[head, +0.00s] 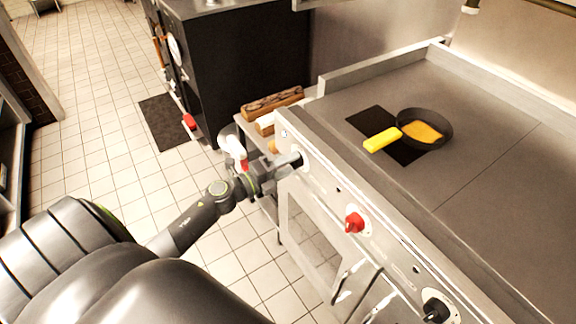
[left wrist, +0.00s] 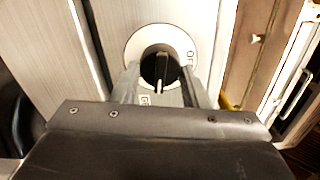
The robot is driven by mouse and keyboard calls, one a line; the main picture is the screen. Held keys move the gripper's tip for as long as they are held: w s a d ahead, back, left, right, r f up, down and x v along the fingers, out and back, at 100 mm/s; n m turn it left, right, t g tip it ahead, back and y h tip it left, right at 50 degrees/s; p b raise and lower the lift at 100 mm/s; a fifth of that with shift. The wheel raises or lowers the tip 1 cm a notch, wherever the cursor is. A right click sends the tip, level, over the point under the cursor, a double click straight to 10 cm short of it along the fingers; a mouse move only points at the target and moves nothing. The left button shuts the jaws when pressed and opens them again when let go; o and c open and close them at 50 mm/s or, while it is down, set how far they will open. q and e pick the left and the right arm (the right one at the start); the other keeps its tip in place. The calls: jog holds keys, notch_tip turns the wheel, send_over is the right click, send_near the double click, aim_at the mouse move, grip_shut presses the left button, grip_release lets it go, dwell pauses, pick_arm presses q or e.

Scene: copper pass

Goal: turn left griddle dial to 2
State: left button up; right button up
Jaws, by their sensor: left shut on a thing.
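The left griddle dial (left wrist: 160,64) is a black knob on a round white plate, in the left wrist view. A white pointer line on it points down in that view. Lettering that looks like "OF" shows on the plate's right side, and another mark below is mostly hidden. My left gripper (left wrist: 160,88) is shut on the dial, with a finger on each side. In the head view my left gripper (head: 287,162) is at the far left end of the front panel and mostly hides the dial. My right gripper is not in view.
A red dial (head: 354,222) and a black dial (head: 436,307) sit further along the front panel. A pan (head: 433,116) with a yellow handle rests on the griddle top (head: 480,140). Wooden pieces (head: 274,101) lie beside the griddle. Tiled floor is open at left.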

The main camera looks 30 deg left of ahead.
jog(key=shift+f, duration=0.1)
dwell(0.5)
pick_arm(q)
jog(key=o, duration=1)
jog(key=shift+c, duration=0.2)
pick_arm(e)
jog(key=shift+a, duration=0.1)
pick_arm(q)
jog(key=b+v, duration=0.2)
jog(key=v, duration=1.5)
jog(key=shift+s, duration=0.25)
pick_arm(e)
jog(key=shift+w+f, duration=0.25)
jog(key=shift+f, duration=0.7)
pick_arm(q)
jog(key=shift+a+f, duration=0.15)
jog(key=shift+a, duration=0.05)
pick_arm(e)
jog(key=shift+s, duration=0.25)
